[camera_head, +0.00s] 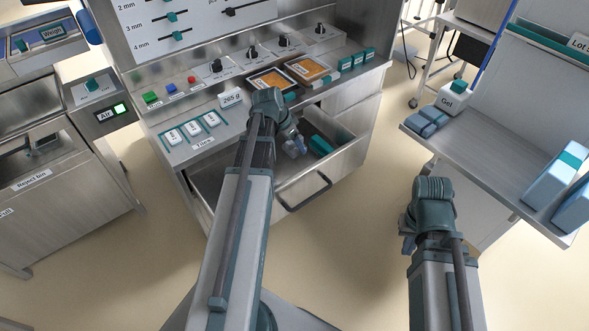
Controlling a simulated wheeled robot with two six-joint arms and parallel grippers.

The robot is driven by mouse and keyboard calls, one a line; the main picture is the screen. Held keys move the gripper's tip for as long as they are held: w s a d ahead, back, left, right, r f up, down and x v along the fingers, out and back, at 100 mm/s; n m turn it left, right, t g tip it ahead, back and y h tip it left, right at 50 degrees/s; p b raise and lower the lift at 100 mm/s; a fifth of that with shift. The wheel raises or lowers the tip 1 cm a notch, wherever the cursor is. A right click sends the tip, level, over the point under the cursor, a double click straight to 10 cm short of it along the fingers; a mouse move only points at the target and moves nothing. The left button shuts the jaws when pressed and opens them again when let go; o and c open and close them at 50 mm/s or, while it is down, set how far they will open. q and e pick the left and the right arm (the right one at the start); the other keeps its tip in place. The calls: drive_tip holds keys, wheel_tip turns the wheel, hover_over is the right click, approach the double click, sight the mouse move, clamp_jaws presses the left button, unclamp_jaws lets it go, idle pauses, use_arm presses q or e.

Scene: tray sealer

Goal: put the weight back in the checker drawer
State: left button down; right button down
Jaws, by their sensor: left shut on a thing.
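The checker drawer (225,185) stands pulled out from the steel cabinet, with a dark bar handle (306,193) on its front. My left arm reaches across it. My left gripper (295,147) points down over the open drawer and is shut on the weight, which is too small and covered to make out clearly. I cannot tell whether the weight touches the drawer floor. A teal block (320,145) lies in the drawer just right of the gripper. My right gripper (408,244) hangs over the floor at right, mostly hidden behind its own arm.
Clear floor lies between.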

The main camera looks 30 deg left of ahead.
sight(287, 152)
use_arm(q)
wheel_tip(287, 152, down, 6)
drive_tip(key=b, duration=0.5)
drive_tip(key=shift+b, duration=0.35)
drive_tip(key=shift+f, duration=0.1)
wheel_tip(287, 152, down, 4)
drive_tip(key=b, duration=0.3)
drive_tip(key=shift+r+b, duration=0.25)
drive_tip(key=shift+b, duration=0.1)
drive_tip(key=shift+f, duration=0.2)
unclamp_jaws()
drive_tip(key=shift+r, duration=0.15)
drive_tip(key=shift+s+r+p, duration=0.1)
drive_tip(key=shift+r+p, duration=0.35)
drive_tip(key=p+v, duration=1)
drive_tip(key=v, duration=0.1)
drive_tip(key=shift+r, duration=0.1)
